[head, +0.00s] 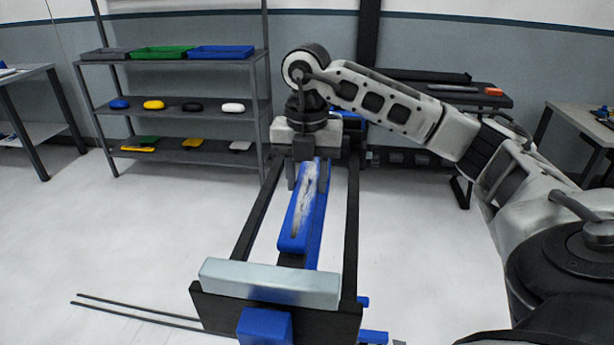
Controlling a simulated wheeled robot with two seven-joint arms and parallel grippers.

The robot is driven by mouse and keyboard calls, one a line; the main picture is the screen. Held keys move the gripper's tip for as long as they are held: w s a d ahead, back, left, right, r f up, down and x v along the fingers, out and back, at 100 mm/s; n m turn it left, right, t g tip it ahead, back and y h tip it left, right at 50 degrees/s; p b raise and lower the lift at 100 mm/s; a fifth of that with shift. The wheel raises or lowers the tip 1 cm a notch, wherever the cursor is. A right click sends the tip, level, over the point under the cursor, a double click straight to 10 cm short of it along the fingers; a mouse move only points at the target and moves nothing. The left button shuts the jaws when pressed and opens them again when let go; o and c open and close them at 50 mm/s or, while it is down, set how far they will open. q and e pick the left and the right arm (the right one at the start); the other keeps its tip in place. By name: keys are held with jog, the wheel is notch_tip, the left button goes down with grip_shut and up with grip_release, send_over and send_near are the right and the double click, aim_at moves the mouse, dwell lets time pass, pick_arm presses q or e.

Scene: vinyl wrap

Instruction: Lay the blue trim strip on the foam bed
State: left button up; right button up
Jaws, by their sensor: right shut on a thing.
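The blue trim strip (292,241) is long with a rounded near end and a streaked whitish-brown patch along its upper face. It lies lengthwise in the middle of the frame, between two dark rails. My right gripper (309,174) points down and is shut on the far part of the strip. Its fingers and wrist hide the strip's far end. I cannot clearly make out the foam bed; a dark piece shows just under the strip's near end, and I cannot tell whether they touch. My left gripper is not in view.
A pale silver block (270,283) on a black plate closes the near end of the rails (352,230). A shelf rack (180,97) at the back left holds trays and coloured pieces. A dark bench (450,92) stands behind my right arm. The floor at left is mostly clear.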

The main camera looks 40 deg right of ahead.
aim_at(307, 183)
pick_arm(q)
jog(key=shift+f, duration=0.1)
pick_arm(e)
jog(key=shift+f, duration=0.1)
jog(key=o, duration=1)
jog(key=shift+o, duration=0.2)
jog(key=shift+r, duration=0.65)
pick_arm(q)
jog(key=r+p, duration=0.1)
jog(key=p, duration=0.1)
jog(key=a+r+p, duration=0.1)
jog(key=p, duration=0.1)
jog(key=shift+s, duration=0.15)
pick_arm(e)
notch_tip(307, 183, up, 11)
